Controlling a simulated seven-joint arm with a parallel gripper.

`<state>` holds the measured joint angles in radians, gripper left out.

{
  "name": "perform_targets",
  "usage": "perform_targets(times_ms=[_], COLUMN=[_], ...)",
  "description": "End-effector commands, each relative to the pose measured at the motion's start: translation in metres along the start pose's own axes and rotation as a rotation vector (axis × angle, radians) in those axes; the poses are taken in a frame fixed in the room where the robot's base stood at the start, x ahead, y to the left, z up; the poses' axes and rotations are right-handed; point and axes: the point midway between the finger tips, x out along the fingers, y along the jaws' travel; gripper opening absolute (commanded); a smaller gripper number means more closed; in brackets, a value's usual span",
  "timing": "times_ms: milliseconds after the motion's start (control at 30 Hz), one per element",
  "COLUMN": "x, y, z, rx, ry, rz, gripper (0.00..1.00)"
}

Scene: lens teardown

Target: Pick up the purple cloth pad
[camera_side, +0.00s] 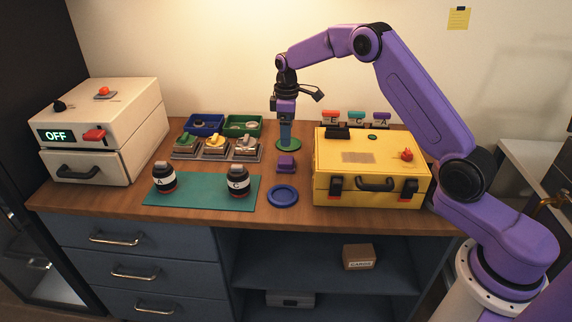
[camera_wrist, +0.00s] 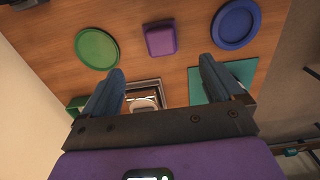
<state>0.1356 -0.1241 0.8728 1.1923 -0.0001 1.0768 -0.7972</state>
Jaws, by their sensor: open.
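The purple cloth pad (camera_side: 286,165) lies on the wooden worktop between a green disc (camera_side: 280,146) and a blue round dish (camera_side: 283,196). In the wrist view the pad (camera_wrist: 160,40) shows whole, beyond the fingertips and clear of them. My gripper (camera_side: 286,142) points down above the worktop, in front of or over the green disc in the side view. In the wrist view my gripper (camera_wrist: 160,68) has its two blue fingers wide apart with nothing between them.
A yellow case (camera_side: 340,185) stands close on the right. A teal mat (camera_side: 205,198) with two dark labelled jars (camera_side: 164,180) lies at the left. Small trays (camera_side: 215,156) and blue and green bins (camera_side: 242,136) stand behind it. A white OFF-display box (camera_side: 130,98) is far left.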

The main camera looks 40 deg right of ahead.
Motion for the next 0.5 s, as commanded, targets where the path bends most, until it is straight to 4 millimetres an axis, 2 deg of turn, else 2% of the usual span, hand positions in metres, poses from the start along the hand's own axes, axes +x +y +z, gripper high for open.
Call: perform_targets(times_ms=[33,200,333,500], x=[0.011,0.041,0.055,0.063], y=[-0.001,-0.001,-0.001,-0.001], z=[0.001,0.001,0.0,0.0], rx=[0.0,0.0,0.0,0.0], ry=[-0.003,-0.003,-0.002,0.0], rz=[-0.003,-0.003,-0.002,0.0], gripper=[0.94,0.94,0.94,0.94])
